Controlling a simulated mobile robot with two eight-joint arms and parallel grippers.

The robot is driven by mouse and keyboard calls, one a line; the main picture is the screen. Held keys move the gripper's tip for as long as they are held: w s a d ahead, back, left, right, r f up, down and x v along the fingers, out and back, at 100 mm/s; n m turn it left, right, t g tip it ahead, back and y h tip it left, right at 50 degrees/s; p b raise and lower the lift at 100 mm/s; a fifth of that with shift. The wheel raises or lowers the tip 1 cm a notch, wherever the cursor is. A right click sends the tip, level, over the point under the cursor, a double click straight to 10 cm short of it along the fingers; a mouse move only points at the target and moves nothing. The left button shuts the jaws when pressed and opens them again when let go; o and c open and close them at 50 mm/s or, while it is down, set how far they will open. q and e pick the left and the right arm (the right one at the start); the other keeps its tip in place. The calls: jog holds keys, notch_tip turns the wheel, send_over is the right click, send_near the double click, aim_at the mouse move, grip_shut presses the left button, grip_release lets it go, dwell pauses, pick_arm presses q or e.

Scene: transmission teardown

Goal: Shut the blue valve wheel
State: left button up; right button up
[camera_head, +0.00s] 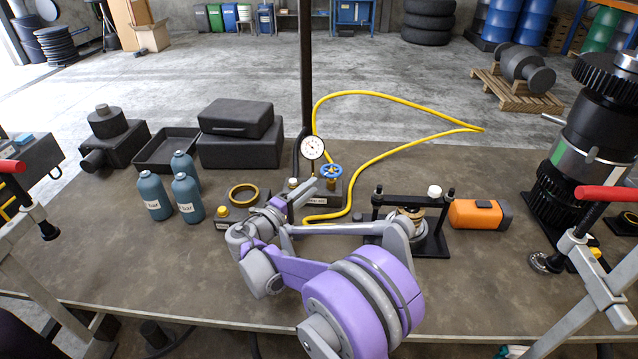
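The blue valve wheel (330,171) sits on top of a small dark valve block (333,188) near the middle of the bench. My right gripper (304,190) is just left of the wheel and block, at the end of a grey and purple arm that comes in from the bottom. A gap shows between the wheel and the gripper in the picture. The fingers are small and dark, partly hidden by the wrist, so their opening cannot be made out. My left gripper is not in view.
A pressure gauge (312,147) stands behind the gripper beside a black post (306,70). A yellow hose (400,97) loops behind the wheel. Blue-grey bottles (187,197) and a brass ring (243,195) are left; a black press frame (432,240) and orange case (476,214) are right.

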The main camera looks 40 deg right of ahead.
aim_at(327, 177)
jog(key=shift+s+a, duration=0.1)
jog(key=shift+a, duration=0.25)
jog(key=o, duration=0.4)
jog(key=shift+o, duration=1.2)
jog(key=shift+s+d+n, duration=0.1)
jog(key=shift+n, duration=0.6)
jog(key=o, duration=0.5)
jog(key=n, duration=0.3)
jog(key=n+t+b, duration=0.1)
jog(key=shift+s+d+n, duration=0.1)
jog(key=shift+s+n, duration=0.2)
jog(key=w+d+n, duration=0.1)
jog(key=d+n, duration=0.2)
jog(key=n, duration=0.1)
jog(key=w+d+n+t+y, duration=0.1)
jog(key=d+n, duration=0.2)
jog(key=n, duration=0.2)
jog(key=w+d+n+t, duration=0.1)
jog(key=d+n, duration=0.2)
jog(key=n, duration=0.2)
jog(key=shift+w+d+r, duration=0.1)
jog(key=shift+w+d, duration=0.2)
jog(key=shift+w, duration=0.05)
